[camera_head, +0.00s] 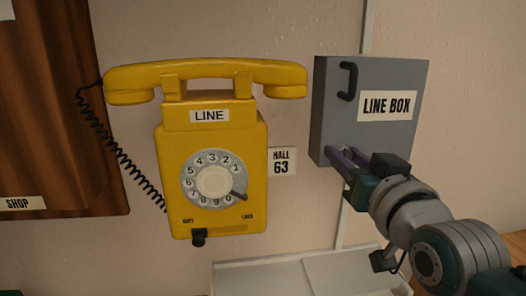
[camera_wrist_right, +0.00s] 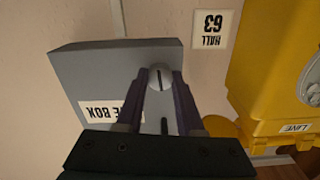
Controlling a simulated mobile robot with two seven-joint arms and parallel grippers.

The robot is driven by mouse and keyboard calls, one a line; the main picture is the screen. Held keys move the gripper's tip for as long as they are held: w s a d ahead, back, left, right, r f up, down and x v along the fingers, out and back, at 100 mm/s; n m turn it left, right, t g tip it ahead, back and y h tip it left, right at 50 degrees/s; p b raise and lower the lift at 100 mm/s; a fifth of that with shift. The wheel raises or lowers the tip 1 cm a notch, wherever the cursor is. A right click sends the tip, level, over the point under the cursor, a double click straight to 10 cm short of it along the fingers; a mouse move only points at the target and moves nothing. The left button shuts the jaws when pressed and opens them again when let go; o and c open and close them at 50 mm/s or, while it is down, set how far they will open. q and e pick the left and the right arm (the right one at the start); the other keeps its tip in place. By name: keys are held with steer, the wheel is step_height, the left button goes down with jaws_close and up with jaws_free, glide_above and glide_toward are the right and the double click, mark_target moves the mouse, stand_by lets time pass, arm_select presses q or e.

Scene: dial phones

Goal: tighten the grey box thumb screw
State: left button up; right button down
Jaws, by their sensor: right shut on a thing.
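The grey box (camera_head: 332,100), labelled LINE BOX, hangs on the wall at the right of the head view. It also shows upside down in the right wrist view (camera_wrist_right: 75,65). Its thumb screw (camera_wrist_right: 160,76) is a small round grey head with a dark slot, near a corner of the box front. My right gripper (camera_head: 336,156) is at the box's lower left corner in the head view. In the wrist view its two purple fingers (camera_wrist_right: 160,88) are shut on the screw, one on each side. The screw is mostly hidden in the head view. My left gripper is out of view.
A yellow dial phone (camera_head: 246,150) with its handset on top hangs left of the box. A HALL 63 label (camera_head: 282,161) is between them. A black handle (camera_head: 348,80) sticks out of the box front. A pale tray or shelf (camera_head: 285,277) is below.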

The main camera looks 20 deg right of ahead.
steer(key=c, duration=0.5)
jaws_free()
steer(key=shift+c, duration=0.2)
steer(key=shift+s, duration=0.1)
steer(key=v, duration=0.9)
steer(key=shift+s+a, duration=0.15)
steer(key=shift+s, duration=0.2)
